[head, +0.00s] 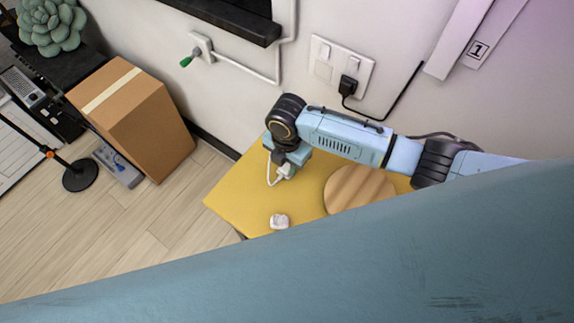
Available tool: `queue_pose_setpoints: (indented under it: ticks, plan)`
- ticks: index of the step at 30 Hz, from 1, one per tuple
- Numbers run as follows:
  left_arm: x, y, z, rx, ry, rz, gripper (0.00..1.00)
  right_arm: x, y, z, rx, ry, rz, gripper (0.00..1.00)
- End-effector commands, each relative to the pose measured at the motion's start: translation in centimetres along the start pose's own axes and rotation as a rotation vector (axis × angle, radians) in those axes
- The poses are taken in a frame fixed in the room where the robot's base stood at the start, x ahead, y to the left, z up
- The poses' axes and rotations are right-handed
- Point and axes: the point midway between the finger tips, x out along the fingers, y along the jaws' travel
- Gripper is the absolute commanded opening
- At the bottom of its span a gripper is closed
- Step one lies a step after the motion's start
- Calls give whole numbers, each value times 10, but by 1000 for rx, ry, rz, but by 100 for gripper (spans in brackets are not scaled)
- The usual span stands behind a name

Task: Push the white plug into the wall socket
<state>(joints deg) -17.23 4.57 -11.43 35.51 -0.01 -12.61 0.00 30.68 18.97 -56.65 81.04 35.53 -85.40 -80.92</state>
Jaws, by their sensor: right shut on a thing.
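The white plug (284,172) is in my right gripper (283,168), which is shut on it above the yellow table. A white cord loops at its left side. The gripper partly hides the plug, and its pins cannot be made out. The white wall socket (322,71) is a double plate on the wall, up and right of the gripper and apart from the plug. A black plug (348,86) sits in its right outlet, and its left outlet is empty. My left gripper is not in view.
The yellow table (230,195) bears a round wooden board (355,188) and a small white object (279,221). A black cable runs right from the black plug. A cardboard box (140,125) stands at the left. A green-tipped wall fitting (201,48) is at upper left.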

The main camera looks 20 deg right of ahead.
Motion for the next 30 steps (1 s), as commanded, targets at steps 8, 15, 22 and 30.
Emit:
queue_pose_setpoints:
  ticks: [8, 15, 22, 30]
  plan:
    - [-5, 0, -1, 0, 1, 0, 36, -26, 1, 1, -1, -1, 4, 8]
    - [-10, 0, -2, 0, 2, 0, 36, -74, 1, 1, -1, -1, 3, 8]
    - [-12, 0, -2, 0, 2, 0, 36, -99, 1, 0, 0, 0, 1, 8]
    - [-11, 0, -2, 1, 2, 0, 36, -100, 0, 0, 1, 1, 0, 8]
